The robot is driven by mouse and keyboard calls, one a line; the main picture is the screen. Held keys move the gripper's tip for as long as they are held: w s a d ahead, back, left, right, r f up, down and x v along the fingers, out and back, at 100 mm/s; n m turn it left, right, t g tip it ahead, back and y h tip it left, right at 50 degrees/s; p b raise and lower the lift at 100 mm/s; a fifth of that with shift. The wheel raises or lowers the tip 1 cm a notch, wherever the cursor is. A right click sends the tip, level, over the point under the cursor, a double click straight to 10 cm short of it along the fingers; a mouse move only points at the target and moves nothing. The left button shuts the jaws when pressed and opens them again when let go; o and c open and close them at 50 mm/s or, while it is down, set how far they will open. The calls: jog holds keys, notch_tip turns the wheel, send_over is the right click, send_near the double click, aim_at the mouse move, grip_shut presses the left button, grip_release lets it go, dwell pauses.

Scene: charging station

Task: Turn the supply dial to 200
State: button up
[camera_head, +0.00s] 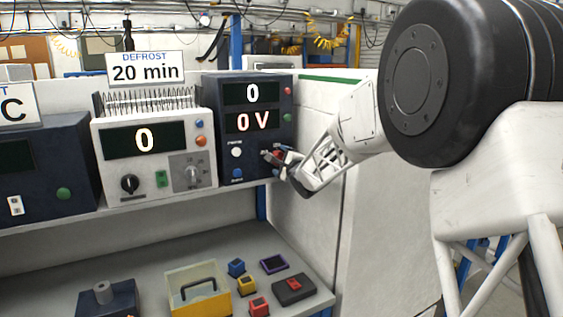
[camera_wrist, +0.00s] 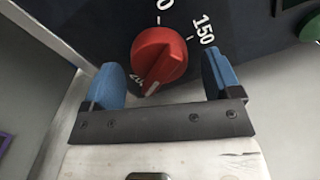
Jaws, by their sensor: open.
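The supply dial is a round red knob (camera_wrist: 158,54) on a dark panel in the wrist view. A "150" label is at its upper right, and a partly covered label starting with "20" is at its lower left. A white mark shows at its lower edge. My gripper (camera_wrist: 163,76) is open, with one blue fingertip on each side of the knob; contact cannot be told. In the head view my gripper (camera_head: 276,158) is at the front of the dark supply unit (camera_head: 222,104), largely covering the dial. The unit's displays read "0" and "0 V".
A white unit (camera_head: 205,145) reading "0" stands left of the supply, under a "DEFROST 20 min" sign (camera_head: 146,68). White and blue buttons (camera_head: 237,163) are close left of my gripper. Small coloured blocks (camera_head: 246,286) and a yellow box (camera_head: 198,290) sit on the lower bench.

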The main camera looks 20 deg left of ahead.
jog(key=v, duration=0.7)
dwell(0.3)
jog(key=shift+s+d+r, duration=0.1)
jog(key=shift+s+d, duration=0.05)
jog(key=shift+d, duration=0.05)
jog(key=s+d+n+g+h, duration=0.2)
jog(key=s+d+n+h, duration=0.35)
jog(key=s+d, duration=0.9)
jog(key=s+d+n+g+h, duration=0.2)
jog(key=s+d+n+h, duration=0.3)
jog(key=s+d, duration=0.9)
jog(key=s+d+f+g, duration=0.2)
jog(key=s+d, duration=0.3)
jog(key=s, duration=0.3)
jog(key=s+d+f+n+g+h, duration=0.1)
jog(key=s+d+f+g, duration=0.1)
jog(key=s+d, duration=0.3)
jog(key=s+d+f+n+g+h, duration=0.1)
jog(key=s+d, duration=0.4)
jog(key=s, duration=0.6)
jog(key=shift+f+g, duration=0.6)
jog(key=shift+f, duration=0.2)
